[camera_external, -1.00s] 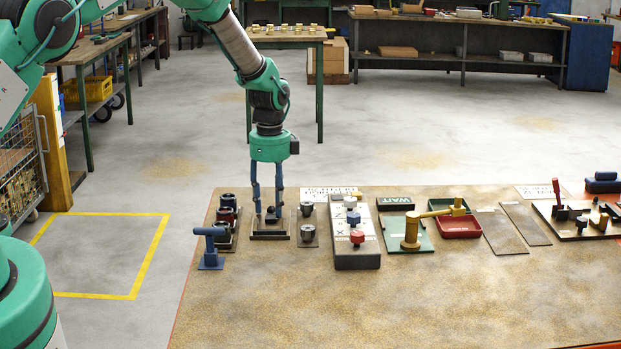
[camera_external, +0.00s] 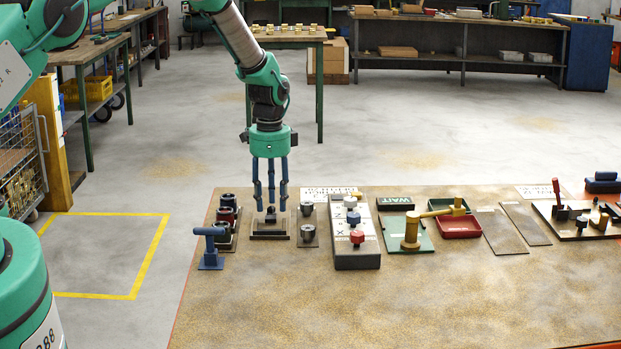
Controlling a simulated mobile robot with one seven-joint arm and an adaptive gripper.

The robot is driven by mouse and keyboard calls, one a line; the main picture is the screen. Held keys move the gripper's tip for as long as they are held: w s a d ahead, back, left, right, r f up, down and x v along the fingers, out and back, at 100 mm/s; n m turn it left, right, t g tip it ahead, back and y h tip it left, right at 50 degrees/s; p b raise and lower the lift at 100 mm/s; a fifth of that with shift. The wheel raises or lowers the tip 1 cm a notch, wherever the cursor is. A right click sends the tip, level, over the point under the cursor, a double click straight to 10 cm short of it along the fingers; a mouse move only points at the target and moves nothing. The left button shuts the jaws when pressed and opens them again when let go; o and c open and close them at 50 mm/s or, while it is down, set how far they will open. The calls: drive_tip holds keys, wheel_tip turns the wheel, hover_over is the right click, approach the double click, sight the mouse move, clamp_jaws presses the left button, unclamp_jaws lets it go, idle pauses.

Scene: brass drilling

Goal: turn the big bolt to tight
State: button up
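My gripper (camera_external: 271,209) points straight down at the left of the bench mat, with its slim blue fingers spread apart. It is over a dark plate (camera_external: 269,236) that carries a small dark upright piece (camera_external: 270,216), which looks like the big bolt. The bolt's top is between or just below the fingertips, and a gap seems to show beside it. The fingers partly cover it, so contact and how far it is turned cannot be made out.
Dark cups (camera_external: 226,214) and a blue T-handled piece (camera_external: 210,246) stand close on the left. A plate with two dark pegs (camera_external: 308,236) and a grey block with knobs (camera_external: 357,258) stand on the right. The front of the mat (camera_external: 400,305) is clear.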

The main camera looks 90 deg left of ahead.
wheel_tip(320, 180, up, 13)
drive_tip(key=b, duration=0.1)
drive_tip(key=w+d+r+b, duration=0.2)
drive_tip(key=w+d+r, duration=0.6)
drive_tip(key=d+r, duration=0.4)
drive_tip(key=shift+d+t+y, duration=0.3)
drive_tip(key=shift+d+y, duration=0.1)
idle(0.4)
drive_tip(key=shift+c, duration=1.4)
drive_tip(key=s+a+f+n+p, duration=0.1)
drive_tip(key=s+a+f+n, duration=0.3)
drive_tip(key=n, duration=1.1)
drive_tip(key=s+a+f+n+p, duration=0.1)
drive_tip(key=s+a+f+n, duration=0.3)
drive_tip(key=a+f+n, duration=0.4)
drive_tip(key=n, duration=0.7)
drive_tip(key=shift+a+f+h+p, duration=0.15)
drive_tip(key=shift+a+h+p, duration=0.15)
drive_tip(key=shift+a+h, duration=0.1)
